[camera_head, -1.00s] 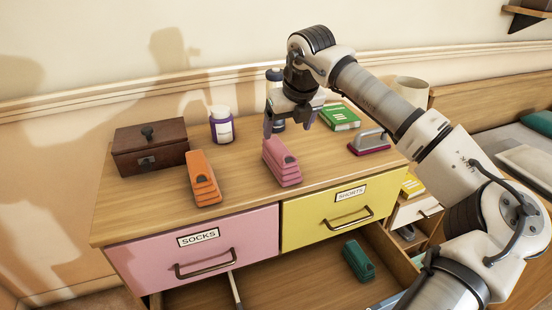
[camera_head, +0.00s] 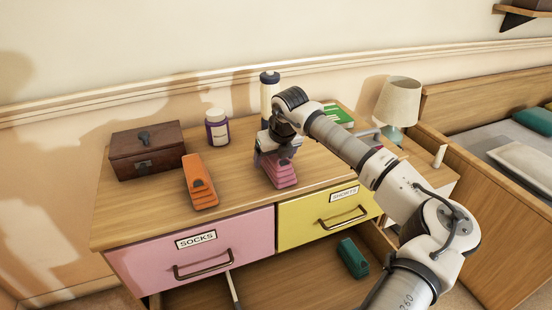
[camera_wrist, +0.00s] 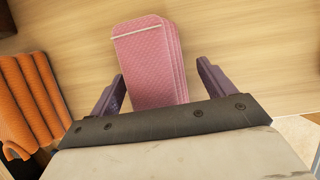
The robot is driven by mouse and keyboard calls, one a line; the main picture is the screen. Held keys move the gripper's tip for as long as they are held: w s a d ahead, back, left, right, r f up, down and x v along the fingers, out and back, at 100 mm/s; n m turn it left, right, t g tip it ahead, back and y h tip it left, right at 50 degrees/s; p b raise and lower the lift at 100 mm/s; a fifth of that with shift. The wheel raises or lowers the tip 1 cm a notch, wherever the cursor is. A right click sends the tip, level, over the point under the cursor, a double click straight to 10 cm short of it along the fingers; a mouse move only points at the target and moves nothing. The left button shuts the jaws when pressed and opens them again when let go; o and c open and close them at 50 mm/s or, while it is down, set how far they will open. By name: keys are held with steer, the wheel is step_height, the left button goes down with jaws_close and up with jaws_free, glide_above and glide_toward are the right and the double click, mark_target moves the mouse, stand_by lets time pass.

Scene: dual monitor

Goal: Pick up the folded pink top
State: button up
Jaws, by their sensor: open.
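The folded pink top (camera_head: 283,175) lies on the dresser top, near its front edge and above the line between the two drawers. In the wrist view the folded pink top (camera_wrist: 147,55) shows its layered folds between my two purple fingers. My gripper (camera_head: 272,160) is lowered over the top's back part. In the wrist view my gripper (camera_wrist: 160,82) is open, with one finger on each side of the top and a visible gap on both sides. The top's near end is hidden behind the gripper's body.
A folded orange garment (camera_head: 200,182) lies left of the pink top. An open lower drawer (camera_head: 290,293) holds a green garment (camera_head: 352,257).

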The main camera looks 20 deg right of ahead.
steer(key=c, duration=1.1)
steer(key=shift+c, duration=0.2)
